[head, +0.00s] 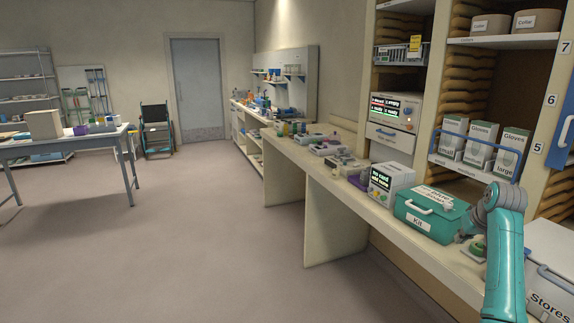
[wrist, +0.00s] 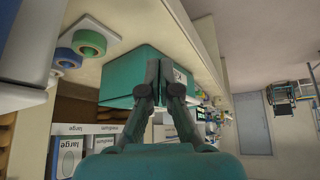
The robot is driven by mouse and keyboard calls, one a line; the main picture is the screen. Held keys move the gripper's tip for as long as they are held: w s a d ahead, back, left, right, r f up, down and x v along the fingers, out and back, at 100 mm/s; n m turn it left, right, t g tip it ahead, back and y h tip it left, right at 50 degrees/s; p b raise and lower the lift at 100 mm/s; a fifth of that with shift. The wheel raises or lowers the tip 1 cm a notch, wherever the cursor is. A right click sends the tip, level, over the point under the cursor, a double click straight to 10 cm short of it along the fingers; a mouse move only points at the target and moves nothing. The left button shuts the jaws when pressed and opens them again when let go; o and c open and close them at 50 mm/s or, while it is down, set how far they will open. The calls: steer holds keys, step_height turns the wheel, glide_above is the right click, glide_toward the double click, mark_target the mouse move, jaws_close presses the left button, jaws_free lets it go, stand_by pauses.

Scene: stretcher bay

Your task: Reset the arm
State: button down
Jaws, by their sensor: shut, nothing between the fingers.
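My teal arm (head: 505,255) is at the right of the head view, bent over the counter beside the green kit box. My gripper (wrist: 161,68) shows in the wrist view with its two dark fingers together and nothing between them. The picture there is turned over, and the fingers overlap the green kit box (wrist: 118,82). I cannot tell whether they touch it. In the head view the kit box (head: 422,222) is shut, with a white handle and a "Kit" label.
The counter (head: 345,200) holds a monitor (head: 390,180) left of the kit box. Tape rolls (wrist: 88,43) lie near my gripper. A "Stores" box (head: 550,270) is at right. Glove boxes (head: 480,145) stand on the shelf behind. The floor (head: 200,230) at left is clear.

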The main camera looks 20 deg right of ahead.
steer(key=s+a+f+t, duration=0.1)
steer(key=a+f, duration=0.8)
steer(key=f, duration=0.3)
steer(key=a+f+t, duration=0.1)
steer(key=a+f, duration=0.8)
steer(key=f, duration=0.2)
steer(key=s+a+f+n+t, duration=0.1)
steer(key=s+a+f, duration=0.45)
steer(key=a, duration=0.25)
steer(key=s+a+f+n+t, duration=0.1)
steer(key=s+a+f, duration=0.4)
steer(key=s+a, duration=0.25)
steer(key=s+a+r+n+t, duration=0.1)
steer(key=s+a, duration=0.6)
steer(key=s, duration=0.2)
steer(key=s+a+r+t, duration=0.1)
steer(key=s+a, duration=0.6)
steer(key=s, duration=0.2)
steer(key=s+a+r+n+t+y, duration=0.1)
steer(key=s+a+r, duration=0.1)
steer(key=s+r, duration=0.6)
steer(key=s+a+r+n+t+y, duration=0.1)
steer(key=s+a+r+t, duration=0.1)
steer(key=s+r, duration=0.6)
steer(key=shift+s+a+r+y, duration=0.25)
steer(key=shift+s+a+y, duration=0.15)
steer(key=shift+a, duration=0.2)
